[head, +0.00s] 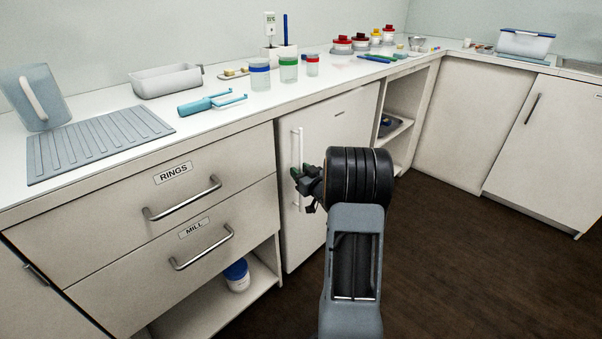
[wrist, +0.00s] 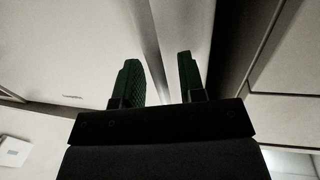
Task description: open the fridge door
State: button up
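The fridge door (head: 335,140) is a cream panel under the counter, flush with the cabinet fronts and looking shut. It also fills the left of the wrist view (wrist: 75,55). Its upright white bar handle (head: 297,146) is near the door's left edge. My gripper (head: 297,178) is at the handle's lower half and hides part of it. In the wrist view, its two green fingers (wrist: 158,82) stand apart, with a pale strip, probably the handle, running behind and between them. I cannot tell whether the fingers touch it.
Left of the fridge are the RINGS drawer (head: 180,188) and MILL drawer (head: 190,240), both shut with protruding bar handles. An open shelf (head: 235,295) lies below them. The dark floor (head: 470,260) is clear to the right.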

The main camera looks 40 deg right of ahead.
jog(key=shift+w, duration=0.1)
jog(key=shift+c, duration=0.5)
grip_shut()
